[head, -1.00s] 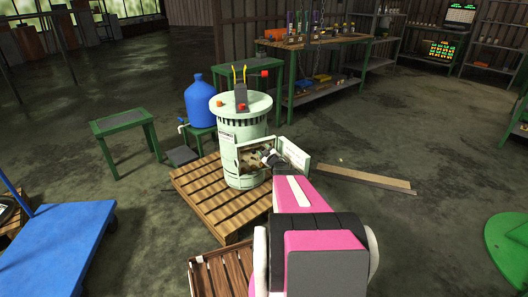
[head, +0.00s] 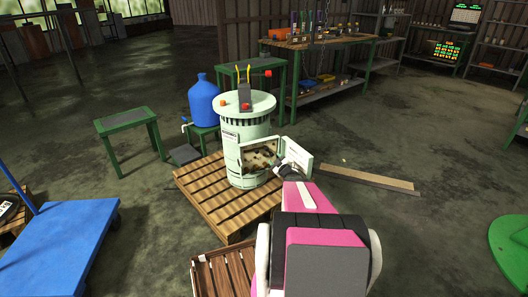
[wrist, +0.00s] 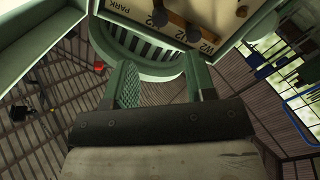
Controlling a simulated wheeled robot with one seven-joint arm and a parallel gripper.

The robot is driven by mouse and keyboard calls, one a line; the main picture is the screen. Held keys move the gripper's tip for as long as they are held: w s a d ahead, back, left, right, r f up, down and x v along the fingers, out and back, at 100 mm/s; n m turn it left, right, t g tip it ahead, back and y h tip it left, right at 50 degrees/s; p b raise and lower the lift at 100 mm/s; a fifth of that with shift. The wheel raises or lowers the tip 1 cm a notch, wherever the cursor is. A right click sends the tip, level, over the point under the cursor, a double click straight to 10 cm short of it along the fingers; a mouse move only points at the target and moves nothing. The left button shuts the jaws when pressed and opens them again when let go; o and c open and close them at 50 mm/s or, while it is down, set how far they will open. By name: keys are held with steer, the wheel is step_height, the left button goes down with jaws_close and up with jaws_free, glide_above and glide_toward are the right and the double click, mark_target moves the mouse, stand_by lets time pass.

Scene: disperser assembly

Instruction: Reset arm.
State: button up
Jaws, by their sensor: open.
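The pale green disperser (head: 247,133) stands upright on a wooden pallet. Its front door (head: 298,152) hangs open to the right, and the compartment (head: 260,156) shows brownish parts inside. My gripper (head: 279,168) is just in front of the compartment's right side, beside the open door; its fingertips are hard to make out there. In the wrist view my gripper (wrist: 162,75) has its two green fingers apart with nothing between them. Ahead of them are the disperser's slatted body (wrist: 150,48) and a panel (wrist: 185,18) with knobs and "W2" and "PARK" labels.
A blue jug (head: 203,102) on a green stool stands left of the disperser. A green table (head: 125,122) and a blue cart (head: 60,245) are farther left. A plank (head: 365,178) lies on the floor to the right. A workbench (head: 320,42) stands behind.

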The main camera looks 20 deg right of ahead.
steer(key=s+a+r+m+g, duration=0.3)
steer(key=s+a+m+g, duration=0.1)
steer(key=s+a+g, duration=0.5)
steer(key=s+a+r+m+g+h, duration=0.1)
steer(key=s+a+r+m+g, duration=0.2)
steer(key=s+a+g, duration=0.6)
steer(key=s+a+m, duration=0.1)
steer(key=s+a, duration=0.4)
steer(key=a, duration=0.3)
steer(key=shift+s+a+h, duration=0.15)
steer(key=shift+a+h, duration=0.15)
